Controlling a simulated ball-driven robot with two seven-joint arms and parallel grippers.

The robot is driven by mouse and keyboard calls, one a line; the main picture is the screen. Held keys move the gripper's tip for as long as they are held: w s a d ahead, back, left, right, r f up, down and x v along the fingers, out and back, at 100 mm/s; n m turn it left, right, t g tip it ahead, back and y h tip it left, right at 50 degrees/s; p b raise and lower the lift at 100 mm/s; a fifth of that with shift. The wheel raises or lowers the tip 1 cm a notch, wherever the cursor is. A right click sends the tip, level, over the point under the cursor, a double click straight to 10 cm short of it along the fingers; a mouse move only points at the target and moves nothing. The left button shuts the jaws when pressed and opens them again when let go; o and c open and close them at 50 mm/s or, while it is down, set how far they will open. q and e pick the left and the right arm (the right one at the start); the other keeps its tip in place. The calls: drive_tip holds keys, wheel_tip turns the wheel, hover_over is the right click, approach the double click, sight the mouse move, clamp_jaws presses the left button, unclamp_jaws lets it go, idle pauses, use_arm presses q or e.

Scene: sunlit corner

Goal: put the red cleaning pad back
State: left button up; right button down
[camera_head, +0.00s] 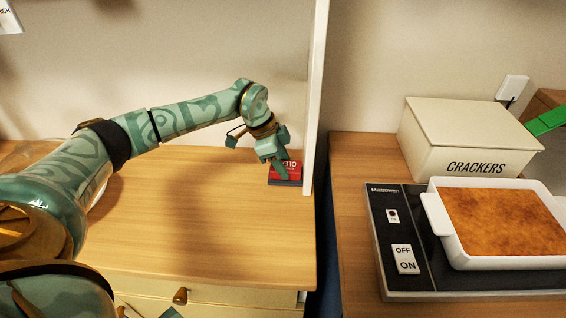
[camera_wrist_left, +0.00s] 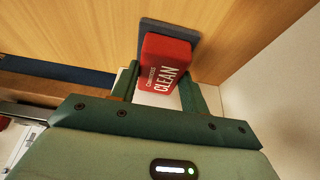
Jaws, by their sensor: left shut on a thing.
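The red cleaning pad (camera_head: 293,166) is a small red block with white lettering, at the back right of the left wooden top. The left wrist view shows it with the word CLEAN (camera_wrist_left: 163,62). My left gripper (camera_head: 281,160) reaches down from above and is shut on the pad, with green fingers on both sides of it in the left wrist view (camera_wrist_left: 163,92). A flat dark blue-grey base (camera_head: 286,183) lies under the pad; it also shows in the left wrist view (camera_wrist_left: 168,27). I cannot tell whether pad and base touch.
A white upright panel (camera_head: 315,95) stands close to the right of the pad. The wooden top (camera_head: 200,215) is clear in front. Beyond a gap, the right counter holds a hotplate (camera_head: 388,255), a white dish (camera_head: 436,215) with browned food and a crackers box (camera_head: 465,145).

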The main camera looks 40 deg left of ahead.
use_arm(q)
drive_tip(key=shift+r, duration=0.1)
drive_tip(key=shift+f, duration=0.2)
drive_tip(key=o, duration=1)
drive_tip(key=shift+c, duration=0.2)
drive_tip(key=s+p+v, duration=0.1)
drive_tip(key=p+v, duration=0.2)
drive_tip(key=v, duration=1.3)
drive_tip(key=shift+p, duration=0.35)
